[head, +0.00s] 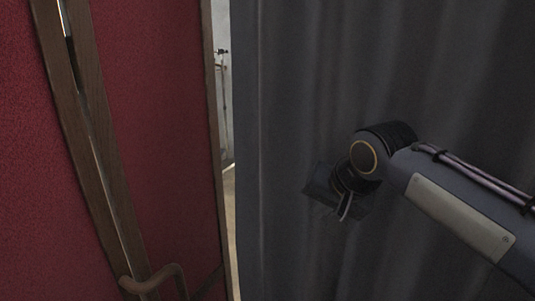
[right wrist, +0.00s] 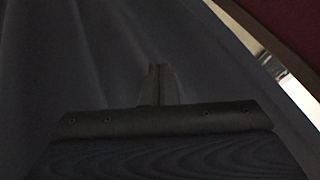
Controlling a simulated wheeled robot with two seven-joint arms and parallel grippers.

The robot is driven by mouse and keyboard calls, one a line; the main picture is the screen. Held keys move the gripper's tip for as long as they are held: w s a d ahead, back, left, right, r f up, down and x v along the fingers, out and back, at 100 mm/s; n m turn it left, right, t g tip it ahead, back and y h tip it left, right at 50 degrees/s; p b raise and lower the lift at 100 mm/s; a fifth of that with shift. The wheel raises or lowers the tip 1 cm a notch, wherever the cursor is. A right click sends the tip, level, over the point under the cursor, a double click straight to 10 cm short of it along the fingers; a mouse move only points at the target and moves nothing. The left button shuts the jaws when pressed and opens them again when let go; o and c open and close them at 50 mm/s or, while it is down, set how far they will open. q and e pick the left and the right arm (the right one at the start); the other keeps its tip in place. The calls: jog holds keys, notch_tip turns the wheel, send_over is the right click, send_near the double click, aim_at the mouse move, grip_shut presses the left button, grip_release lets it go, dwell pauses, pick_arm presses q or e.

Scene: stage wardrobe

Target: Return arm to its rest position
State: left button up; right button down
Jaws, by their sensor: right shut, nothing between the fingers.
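My right arm (head: 450,208) comes in from the right edge in the head view, bent at a dark wrist joint. My right gripper (head: 343,208) hangs in front of the dark grey curtain, apart from the red doors. In the right wrist view the two fingertips of my right gripper (right wrist: 157,70) lie together with nothing between them. It is shut and empty. My left gripper does not show in either view.
A dark grey curtain (head: 300,80) fills the middle and right. Red doors (head: 160,130) with wooden edges and a curved wooden handle (head: 155,280) stand at left. A narrow bright gap (head: 228,130) lies between doors and curtain.

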jog(key=s+d+f+n, duration=0.1)
jog(key=s+d+f, duration=0.7)
jog(key=s, duration=0.4)
jog(key=s+d+f+n+y, duration=0.1)
jog(key=s+f, duration=0.9)
jog(key=s, duration=0.3)
jog(key=shift+s+d+f+n+g, duration=0.15)
jog(key=shift+s+f+n+g, duration=0.15)
jog(key=shift+f+g, duration=0.1)
